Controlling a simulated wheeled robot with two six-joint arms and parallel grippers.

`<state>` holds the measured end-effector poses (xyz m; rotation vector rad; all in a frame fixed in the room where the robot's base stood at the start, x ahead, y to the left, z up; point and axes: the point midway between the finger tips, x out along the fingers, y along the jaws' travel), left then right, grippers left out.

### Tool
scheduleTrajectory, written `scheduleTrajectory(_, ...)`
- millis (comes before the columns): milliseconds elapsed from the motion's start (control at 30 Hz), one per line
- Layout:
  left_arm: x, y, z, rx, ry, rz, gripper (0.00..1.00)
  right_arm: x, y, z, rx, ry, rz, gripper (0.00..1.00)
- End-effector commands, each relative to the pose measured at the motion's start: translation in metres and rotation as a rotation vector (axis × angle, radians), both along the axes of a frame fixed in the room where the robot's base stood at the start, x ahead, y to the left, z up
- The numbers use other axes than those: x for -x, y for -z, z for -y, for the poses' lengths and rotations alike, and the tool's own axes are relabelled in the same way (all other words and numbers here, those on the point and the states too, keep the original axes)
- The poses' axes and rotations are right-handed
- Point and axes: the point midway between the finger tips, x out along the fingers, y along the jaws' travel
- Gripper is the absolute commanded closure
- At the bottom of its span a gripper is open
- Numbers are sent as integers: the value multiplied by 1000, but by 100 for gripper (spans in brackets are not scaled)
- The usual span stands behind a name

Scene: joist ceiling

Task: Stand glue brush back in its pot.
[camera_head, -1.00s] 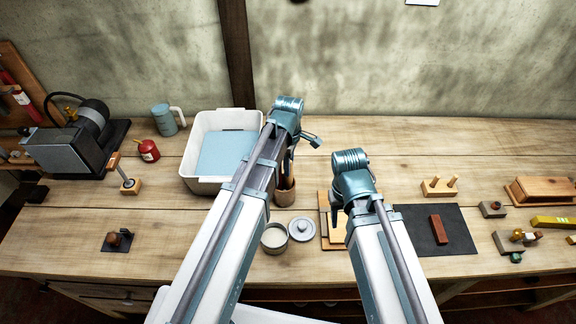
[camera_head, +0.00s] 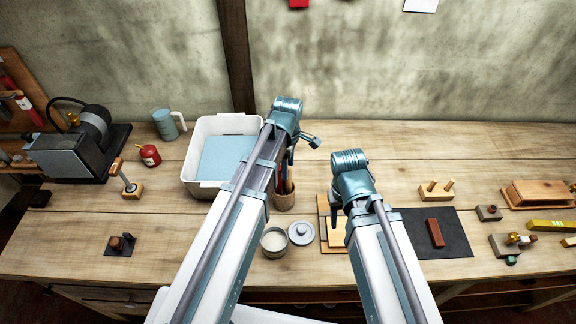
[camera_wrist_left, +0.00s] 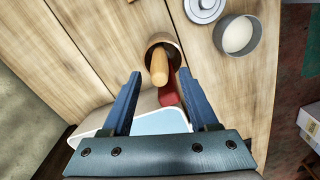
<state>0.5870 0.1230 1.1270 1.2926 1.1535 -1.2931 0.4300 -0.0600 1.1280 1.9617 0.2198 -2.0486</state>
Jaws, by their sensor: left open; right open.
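A round wooden pot (camera_head: 284,201) stands near the middle of the bench, with handles rising from it beside my left arm. In the left wrist view this pot (camera_wrist_left: 151,42) holds a light wooden handle (camera_wrist_left: 159,67) and a red handle (camera_wrist_left: 168,93). I cannot tell which, if either, is the glue brush. My left gripper (camera_wrist_left: 160,80) is open, its fingers on either side of these handles, not closed on them. A grey pot (camera_head: 274,242) with pale contents stands in front, its lid (camera_head: 301,232) beside it. My right gripper (camera_head: 336,208) is open, mostly hidden, above a wooden board.
The wooden board (camera_head: 324,213) and a dark mat (camera_head: 455,232) with a red-brown block (camera_head: 436,232) lie right. A small red can (camera_head: 150,155) and a machine (camera_head: 70,155) stand left. The back right is clear.

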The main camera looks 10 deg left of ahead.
Motion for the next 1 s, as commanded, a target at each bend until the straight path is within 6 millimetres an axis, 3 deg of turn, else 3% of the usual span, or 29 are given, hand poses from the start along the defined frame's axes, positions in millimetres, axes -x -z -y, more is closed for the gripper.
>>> scheduleTrajectory(33,3,-15,-2,0,-1,0,40,0,-15,0,0,-1,-1,50)
scheduleTrajectory(600,7,-101,-5,0,0,0,40,1,-101,0,-1,19,-3,50)
scheduleTrajectory(767,7,-112,-5,0,0,0,40,1,-112,0,-2,29,-2,50)
scheduleTrajectory(1000,12,-112,-3,-2,37,-2,40,1,-112,-1,-2,32,-2,50)
